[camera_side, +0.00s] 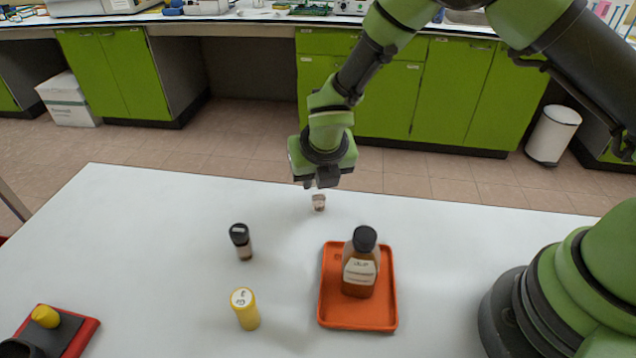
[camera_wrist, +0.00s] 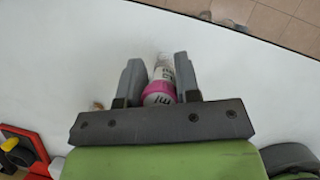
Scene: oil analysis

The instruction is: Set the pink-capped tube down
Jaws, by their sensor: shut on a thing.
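The pink-capped tube (camera_wrist: 160,92) is between the two grey fingers of my gripper (camera_wrist: 158,64) in the wrist view. Its pink cap and white printed label show there. In the side view my gripper (camera_side: 322,182) points down over the far part of the white table (camera_side: 170,215). A small, pale tube end (camera_side: 319,203) shows just under the fingers, and the pink cap is hidden there. I cannot tell whether the tube touches the table.
An orange tray (camera_side: 327,318) holds a brown, black-capped bottle (camera_side: 361,265). A black-capped vial (camera_side: 242,243) and a yellow container (camera_side: 246,310) stand left of it. A red-edged black holder (camera_side: 72,342) is at the near left. The table's left far area is clear.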

